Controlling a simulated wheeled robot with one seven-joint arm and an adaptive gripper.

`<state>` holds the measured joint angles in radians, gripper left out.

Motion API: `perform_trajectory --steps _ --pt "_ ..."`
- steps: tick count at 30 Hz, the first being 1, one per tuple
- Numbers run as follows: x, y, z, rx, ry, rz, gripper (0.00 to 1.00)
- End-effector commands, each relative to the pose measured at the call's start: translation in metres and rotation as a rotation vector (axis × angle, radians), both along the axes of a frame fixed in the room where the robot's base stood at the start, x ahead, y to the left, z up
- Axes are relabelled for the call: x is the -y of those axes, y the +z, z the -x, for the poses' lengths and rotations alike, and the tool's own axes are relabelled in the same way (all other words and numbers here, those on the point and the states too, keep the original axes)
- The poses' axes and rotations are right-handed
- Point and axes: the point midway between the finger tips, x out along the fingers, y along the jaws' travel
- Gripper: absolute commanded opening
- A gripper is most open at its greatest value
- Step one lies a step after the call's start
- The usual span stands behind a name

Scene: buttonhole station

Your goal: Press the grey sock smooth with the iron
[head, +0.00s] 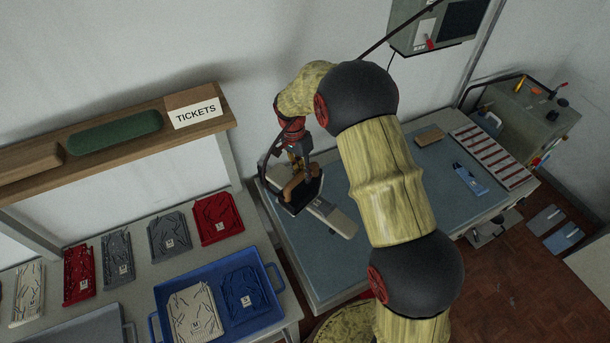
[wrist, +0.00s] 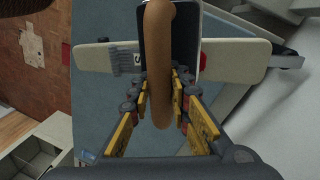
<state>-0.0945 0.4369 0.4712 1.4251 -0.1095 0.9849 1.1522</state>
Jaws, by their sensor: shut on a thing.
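My gripper (head: 298,165) is shut on the tan handle of the iron (head: 300,197), over the left part of the blue table. In the wrist view the handle (wrist: 158,70) runs between the fingers, with the iron's dark body (wrist: 182,40) beyond it. The iron is over a narrow cream board (head: 338,218). The grey sock (wrist: 125,62), ribbed and with a white tag, lies across this board (wrist: 235,62), left of the iron in the wrist view. The iron and handle hide part of it. I cannot tell whether the iron touches the sock. The head view does not show the sock clearly.
The blue table (head: 400,182) also bears a brown block (head: 429,136), a red-striped panel (head: 490,155) and a blue item (head: 470,180). At left, a blue tray (head: 157,325) holds folded pieces; several others lie behind it. A shelf (head: 215,122) overhangs that bench. The table's middle is fairly clear.

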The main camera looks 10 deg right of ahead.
Motion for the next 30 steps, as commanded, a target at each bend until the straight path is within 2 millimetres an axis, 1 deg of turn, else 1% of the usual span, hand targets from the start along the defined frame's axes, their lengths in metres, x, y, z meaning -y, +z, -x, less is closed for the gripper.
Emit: perform_trajectory --steps 9,30 --pt "-0.005 0.001 -0.008 0.004 0.0 -0.001 0.0" --pt "-0.011 0.001 -0.018 0.003 0.0 -0.001 0.0"
